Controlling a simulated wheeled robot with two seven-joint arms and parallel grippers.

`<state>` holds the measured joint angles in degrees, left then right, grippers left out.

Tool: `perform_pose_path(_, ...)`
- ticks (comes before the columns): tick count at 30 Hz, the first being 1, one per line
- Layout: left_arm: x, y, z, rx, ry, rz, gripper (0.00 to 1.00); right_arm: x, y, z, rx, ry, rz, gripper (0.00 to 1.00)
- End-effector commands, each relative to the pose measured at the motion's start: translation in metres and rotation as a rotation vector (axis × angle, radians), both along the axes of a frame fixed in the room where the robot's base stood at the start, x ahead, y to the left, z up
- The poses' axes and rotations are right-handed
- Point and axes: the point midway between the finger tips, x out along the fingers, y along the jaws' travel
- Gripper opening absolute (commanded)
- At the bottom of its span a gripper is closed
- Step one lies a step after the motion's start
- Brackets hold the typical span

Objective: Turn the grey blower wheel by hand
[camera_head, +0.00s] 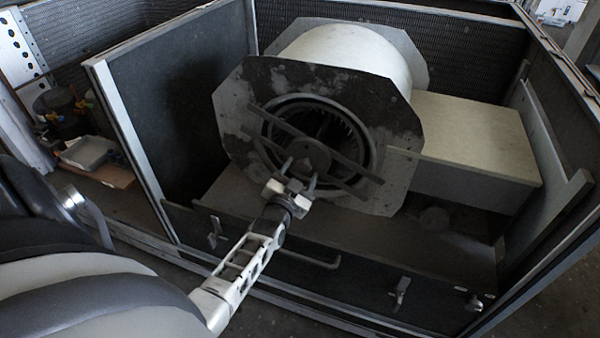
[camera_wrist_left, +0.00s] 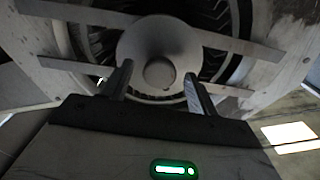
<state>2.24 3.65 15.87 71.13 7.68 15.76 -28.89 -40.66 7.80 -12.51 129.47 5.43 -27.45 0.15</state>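The grey blower wheel (camera_head: 335,130) sits inside the round opening of the blower housing (camera_head: 345,50). Its vanes (camera_wrist_left: 215,62) and its round hub (camera_wrist_left: 158,55) show in the left wrist view. Flat bars (camera_head: 350,165) cross in front of the opening. My left gripper (camera_head: 298,172) is at the hub, in front of the wheel. Its two fingers stand apart and open in the left wrist view (camera_wrist_left: 155,82), with the hub beyond and between them. I cannot tell whether the fingertips touch it. My right gripper is in neither view.
A dark upright panel (camera_head: 165,95) stands left of the housing. A pale box-shaped duct (camera_head: 475,140) extends to its right. The cabinet's low front wall (camera_head: 340,265), with a handle and latches, lies under my left arm. Small items sit on a shelf (camera_head: 110,176) at far left.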

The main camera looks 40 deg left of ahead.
Motion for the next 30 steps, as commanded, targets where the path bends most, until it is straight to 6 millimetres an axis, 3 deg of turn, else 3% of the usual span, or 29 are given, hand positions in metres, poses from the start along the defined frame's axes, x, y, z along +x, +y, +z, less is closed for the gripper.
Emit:
perform_pose_path(11, -0.011, -0.004, 0.002, -0.002, 0.003, -0.001, 0.59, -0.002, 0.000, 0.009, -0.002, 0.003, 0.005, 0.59)
perform_pose_path(16, -0.042, -0.014, 0.005, -0.004, 0.006, 0.000, 0.59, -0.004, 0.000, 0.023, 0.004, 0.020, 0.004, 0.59)
perform_pose_path(24, -0.105, -0.035, 0.004, -0.003, 0.005, 0.000, 0.59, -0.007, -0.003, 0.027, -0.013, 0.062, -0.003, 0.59)
perform_pose_path(30, -0.138, -0.045, 0.002, -0.003, 0.002, 0.000, 0.59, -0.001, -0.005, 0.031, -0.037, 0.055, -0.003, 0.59)
